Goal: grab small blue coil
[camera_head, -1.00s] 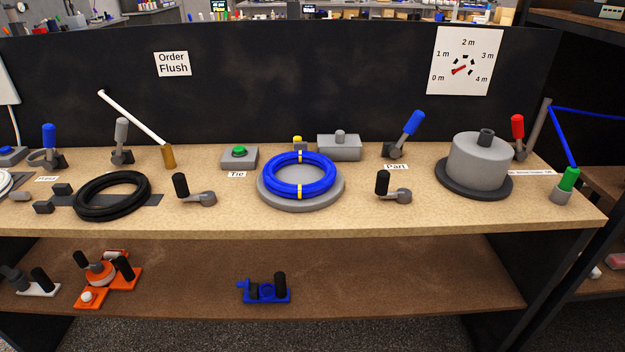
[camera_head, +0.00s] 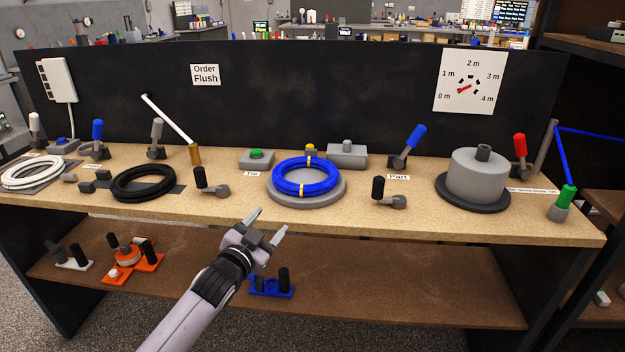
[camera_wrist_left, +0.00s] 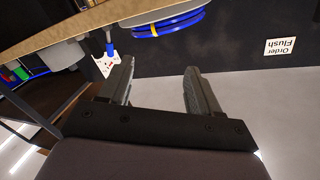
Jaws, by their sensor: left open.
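The small blue coil (camera_head: 306,174), bound with yellow ties, lies flat on a round grey turntable (camera_head: 334,194) near the middle of the bench. My left gripper (camera_head: 267,228) is open and empty. In the head view it is in front of the bench's front edge, below and left of the coil, not touching it. In the left wrist view, the blue coil (camera_wrist_left: 172,22) shows at the top, past the spread fingers (camera_wrist_left: 155,84). My right gripper does not show.
A black coil (camera_head: 143,184) and a white coil (camera_head: 32,173) lie on the bench to the left. Black-handled clamps (camera_head: 203,182) (camera_head: 382,192) flank the turntable. A grey drum (camera_head: 476,175) stands at right. A lower shelf (camera_head: 400,285) holds several small fixtures.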

